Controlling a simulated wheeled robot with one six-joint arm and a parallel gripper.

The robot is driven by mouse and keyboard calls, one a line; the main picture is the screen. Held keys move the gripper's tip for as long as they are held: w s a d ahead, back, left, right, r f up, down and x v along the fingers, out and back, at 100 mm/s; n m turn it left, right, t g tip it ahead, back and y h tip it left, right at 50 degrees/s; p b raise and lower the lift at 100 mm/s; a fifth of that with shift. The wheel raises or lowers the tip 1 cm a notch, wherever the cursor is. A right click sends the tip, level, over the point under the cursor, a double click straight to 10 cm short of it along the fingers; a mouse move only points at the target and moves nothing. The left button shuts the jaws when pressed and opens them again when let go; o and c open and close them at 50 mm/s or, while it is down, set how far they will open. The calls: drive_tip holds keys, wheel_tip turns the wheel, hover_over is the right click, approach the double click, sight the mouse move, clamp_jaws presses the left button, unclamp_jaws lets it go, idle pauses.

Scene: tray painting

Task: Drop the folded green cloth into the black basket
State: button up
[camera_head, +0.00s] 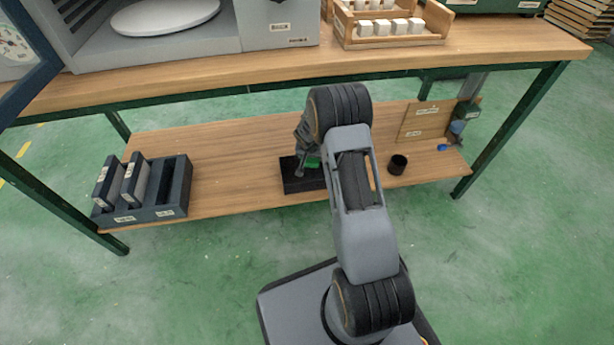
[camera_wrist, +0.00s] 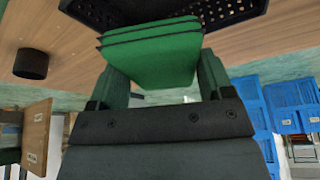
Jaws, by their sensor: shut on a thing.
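The folded green cloth (camera_wrist: 150,55) is held between the two fingers of my gripper (camera_wrist: 158,85) in the wrist view. In the head view only a small green patch of the cloth (camera_head: 313,162) shows beside my arm. The black basket (camera_head: 297,181) stands on the lower wooden shelf, partly hidden by my arm. In the wrist view the perforated black basket (camera_wrist: 225,12) lies just beyond the cloth at the top edge. I cannot tell whether the cloth touches the basket.
A small black cup (camera_head: 398,164) stands right of my arm on the lower shelf (camera_head: 235,150). A dark slotted holder (camera_head: 172,190) sits at the shelf's left end. The upper tabletop (camera_head: 400,58) overhangs behind my arm. Bare shelf lies between holder and basket.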

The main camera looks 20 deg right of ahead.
drive_tip(key=shift+f, duration=0.65)
drive_tip(key=o, duration=0.9)
drive_tip(key=p+v, duration=0.3)
drive_tip(key=v, duration=0.7)
drive_tip(key=shift+r, duration=0.25)
drive_tip(key=shift+p+v, duration=0.4)
drive_tip(key=shift+v, duration=0.45)
drive_tip(key=shift+s+f, duration=0.1)
